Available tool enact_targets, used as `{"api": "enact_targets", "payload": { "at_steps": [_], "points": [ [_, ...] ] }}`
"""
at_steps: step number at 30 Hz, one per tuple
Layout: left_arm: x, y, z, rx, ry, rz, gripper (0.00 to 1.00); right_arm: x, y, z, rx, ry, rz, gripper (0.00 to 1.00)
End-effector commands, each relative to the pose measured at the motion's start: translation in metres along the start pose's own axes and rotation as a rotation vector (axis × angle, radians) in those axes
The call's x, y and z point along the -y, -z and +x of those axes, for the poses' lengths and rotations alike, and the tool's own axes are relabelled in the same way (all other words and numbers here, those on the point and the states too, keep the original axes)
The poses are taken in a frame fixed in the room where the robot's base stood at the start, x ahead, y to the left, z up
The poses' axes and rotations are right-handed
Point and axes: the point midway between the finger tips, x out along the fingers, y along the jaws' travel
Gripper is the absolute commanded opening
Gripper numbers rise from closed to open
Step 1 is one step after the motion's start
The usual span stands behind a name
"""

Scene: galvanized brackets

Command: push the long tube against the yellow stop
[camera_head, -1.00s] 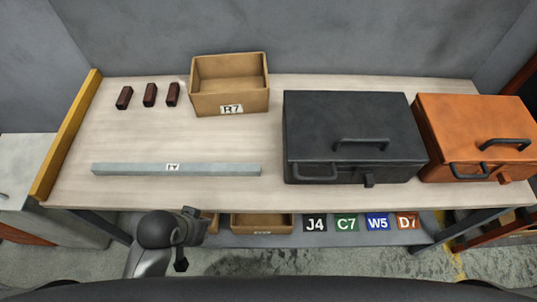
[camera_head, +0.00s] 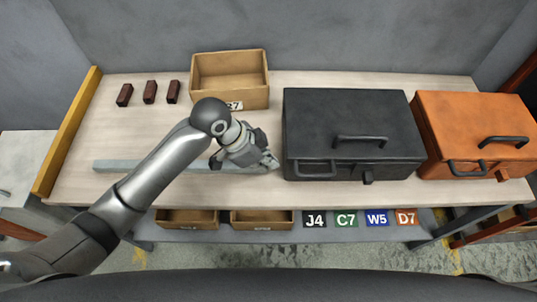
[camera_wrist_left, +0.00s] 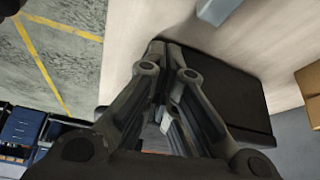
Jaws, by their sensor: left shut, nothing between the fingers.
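The long tube (camera_head: 130,166) is a pale grey square bar lying flat along the front of the table, with its middle and right part mostly hidden by my left arm. Its end also shows in the left wrist view (camera_wrist_left: 216,9). The yellow stop (camera_head: 68,132) is a bar along the table's left edge, with a gap of bare table between it and the tube's left end. My left gripper (camera_head: 271,162) is shut and empty at the tube's right end, left of the black case. I cannot tell whether it touches the tube. My right gripper is not in view.
The black case (camera_head: 350,110) stands just right of my left gripper, with an orange case (camera_head: 480,115) beyond it. A cardboard bin (camera_head: 230,75) and several dark brown blocks (camera_head: 150,92) stand at the back. Other bins (camera_head: 262,220) are on the lower shelf.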

Motion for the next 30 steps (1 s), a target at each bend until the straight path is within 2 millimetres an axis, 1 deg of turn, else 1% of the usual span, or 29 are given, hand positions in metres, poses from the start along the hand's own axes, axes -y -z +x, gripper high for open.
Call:
{"api": "enact_targets", "payload": {
  "at_steps": [1, 7, 9, 12, 15, 17, 20, 27, 30],
  "points": [
    [0.012, 0.002, -0.005, 0.022, -0.005, 0.042, 0.00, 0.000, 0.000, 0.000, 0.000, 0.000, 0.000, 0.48],
    [0.043, 0.003, -0.022, 0.087, -0.047, 0.156, 0.00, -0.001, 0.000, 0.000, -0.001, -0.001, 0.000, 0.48],
    [0.051, 0.003, -0.027, 0.102, -0.055, 0.176, 0.00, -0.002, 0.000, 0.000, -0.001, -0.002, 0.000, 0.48],
    [0.057, 0.002, -0.032, 0.114, -0.064, 0.193, 0.00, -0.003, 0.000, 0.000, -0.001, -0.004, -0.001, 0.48],
    [0.060, 0.002, -0.031, 0.120, -0.069, 0.198, 0.00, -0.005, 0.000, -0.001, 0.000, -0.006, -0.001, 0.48],
    [0.059, 0.001, -0.026, 0.121, -0.071, 0.199, 0.00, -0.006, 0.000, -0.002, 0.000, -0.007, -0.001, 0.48],
    [0.058, -0.001, -0.013, 0.120, -0.073, 0.198, 0.00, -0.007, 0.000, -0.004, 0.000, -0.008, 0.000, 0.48],
    [0.055, -0.006, 0.032, 0.120, -0.072, 0.197, 0.00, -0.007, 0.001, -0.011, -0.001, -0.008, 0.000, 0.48],
    [0.055, -0.008, 0.046, 0.121, -0.070, 0.198, 0.00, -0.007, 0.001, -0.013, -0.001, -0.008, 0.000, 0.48]
  ]
}}
